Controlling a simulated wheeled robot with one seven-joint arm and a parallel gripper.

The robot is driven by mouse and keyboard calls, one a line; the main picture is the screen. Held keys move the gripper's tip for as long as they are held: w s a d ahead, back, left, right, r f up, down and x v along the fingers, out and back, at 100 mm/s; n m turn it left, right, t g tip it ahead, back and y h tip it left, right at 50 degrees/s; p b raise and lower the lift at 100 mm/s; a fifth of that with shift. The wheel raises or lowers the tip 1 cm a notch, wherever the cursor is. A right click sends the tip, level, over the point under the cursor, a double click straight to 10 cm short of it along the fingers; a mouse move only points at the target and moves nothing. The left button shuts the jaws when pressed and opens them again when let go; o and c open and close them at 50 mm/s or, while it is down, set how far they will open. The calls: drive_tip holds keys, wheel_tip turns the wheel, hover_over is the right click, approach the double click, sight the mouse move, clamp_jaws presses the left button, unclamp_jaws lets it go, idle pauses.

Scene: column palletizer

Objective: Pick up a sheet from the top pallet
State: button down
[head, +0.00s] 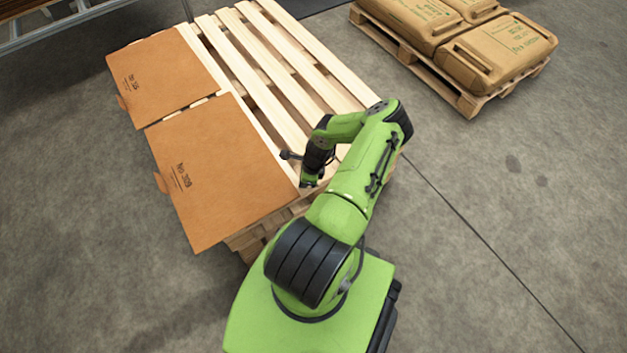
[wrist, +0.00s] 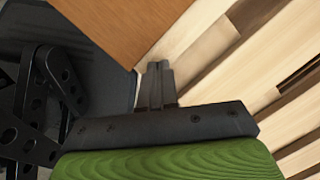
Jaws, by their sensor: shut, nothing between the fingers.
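Two brown cardboard sheets lie on the left part of the wooden pallet (head: 290,62). The near sheet (head: 216,165) is marked with dark print and overhangs the pallet's left edge. The far sheet (head: 166,78) lies behind it with a narrow gap between them. Each has a small tab on its left side. My gripper (head: 312,182) is by the near sheet's right corner, over the pallet's near end. In the wrist view my gripper (wrist: 158,72) is shut and empty, its fingers close to a corner of the brown sheet (wrist: 125,25). Whether they touch cannot be told.
Another pallet (head: 464,98) with several brown sacks (head: 497,52) stands at the back right. A metal frame (head: 60,27) is at the top left. The grey concrete floor is clear on the right and at the lower left.

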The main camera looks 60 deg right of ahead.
sight(278, 184)
drive_tip(key=shift+w+a, duration=0.25)
drive_tip(key=shift+w, duration=0.35)
drive_tip(key=shift+w+a+r, duration=0.1)
drive_tip(key=shift+w, duration=0.1)
drive_tip(key=w, duration=0.1)
drive_tip(key=w+a+p, duration=0.1)
drive_tip(key=w, duration=0.1)
drive_tip(key=w+a+p, duration=0.1)
drive_tip(key=w, duration=0.1)
drive_tip(key=shift+w+a, duration=0.1)
drive_tip(key=shift+w, duration=0.05)
drive_tip(key=shift+w+a, duration=0.1)
drive_tip(key=shift+w, duration=0.15)
